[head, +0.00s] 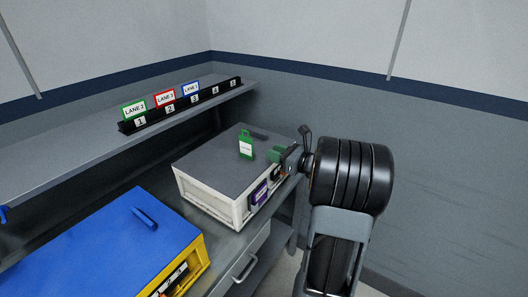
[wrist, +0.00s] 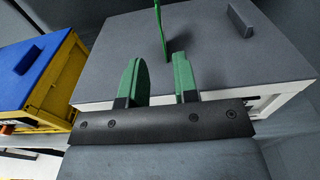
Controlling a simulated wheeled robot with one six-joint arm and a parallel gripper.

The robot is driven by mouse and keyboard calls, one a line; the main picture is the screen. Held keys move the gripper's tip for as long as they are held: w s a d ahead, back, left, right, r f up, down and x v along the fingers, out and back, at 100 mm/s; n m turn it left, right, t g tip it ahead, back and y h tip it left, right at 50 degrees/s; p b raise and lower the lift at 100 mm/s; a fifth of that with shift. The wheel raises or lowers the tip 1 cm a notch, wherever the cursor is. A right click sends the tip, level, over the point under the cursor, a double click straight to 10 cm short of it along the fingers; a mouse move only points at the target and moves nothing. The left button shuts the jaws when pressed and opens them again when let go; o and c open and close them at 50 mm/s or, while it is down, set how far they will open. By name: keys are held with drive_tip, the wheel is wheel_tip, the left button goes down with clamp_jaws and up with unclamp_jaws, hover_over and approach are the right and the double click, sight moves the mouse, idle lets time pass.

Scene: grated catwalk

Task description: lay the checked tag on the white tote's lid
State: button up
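The white tote (head: 216,204) stands on the metal bench with its dark grey lid (head: 208,160) on. A green tag with a white label (head: 246,149) is upright on the lid; its print is too small to read. In the wrist view the tag (wrist: 159,25) shows nearly edge-on, its lower end at the lid (wrist: 98,50). My gripper (head: 276,153), with green fingers, is over the lid's right side. In the wrist view the gripper (wrist: 160,62) is open, with nothing between its fingers. The tag is beyond the fingertips, apart from them.
A yellow tote with a blue lid (head: 108,241) stands at the front left. A shelf above the bench (head: 65,165) holds a black numbered rack (head: 182,108) with green, red and blue lane cards. The lid has a raised grey handle (wrist: 241,20).

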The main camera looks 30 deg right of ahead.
drive_tip(key=s+a+f+n+g+y, duration=0.1)
drive_tip(key=s+a+n+g, duration=0.2)
drive_tip(key=a+n+g, duration=0.35)
drive_tip(key=s+a+f+n+g+y, duration=0.1)
drive_tip(key=s+a+n+g, duration=0.25)
drive_tip(key=a+n, duration=0.55)
drive_tip(key=s+a+f+n+g+h, duration=0.1)
drive_tip(key=s+a+n+h, duration=0.5)
drive_tip(key=n, duration=1)
drive_tip(key=s+f+h, duration=0.1)
drive_tip(key=s+h, duration=0.2)
drive_tip(key=s, duration=0.2)
drive_tip(key=shift+s+a+g, duration=0.15)
drive_tip(key=shift+a+g, duration=0.05)
drive_tip(key=shift+g, duration=0.2)
